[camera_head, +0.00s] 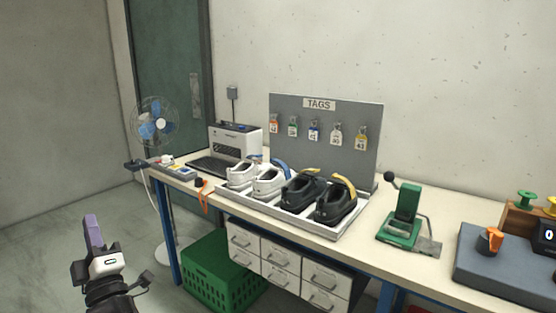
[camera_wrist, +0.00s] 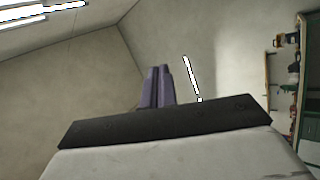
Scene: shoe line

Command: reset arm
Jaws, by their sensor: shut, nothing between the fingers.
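My gripper (camera_head: 92,222) is at the lower left in the head view, raised in front of the bench and pointing upward. Its purple fingers (camera_wrist: 157,88) also show in the wrist view, pressed together with nothing between them. It is well apart from the workbench (camera_head: 372,226) and touches nothing that I can see.
A tray (camera_head: 339,238) with white shoes (camera_head: 268,182) and black shoes (camera_head: 335,202) stands on the bench. Behind it is a tag board (camera_head: 328,145). A green press (camera_head: 405,212) stands to the right. A fan (camera_head: 155,124) and green crate (camera_head: 218,275) stand nearest my arm.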

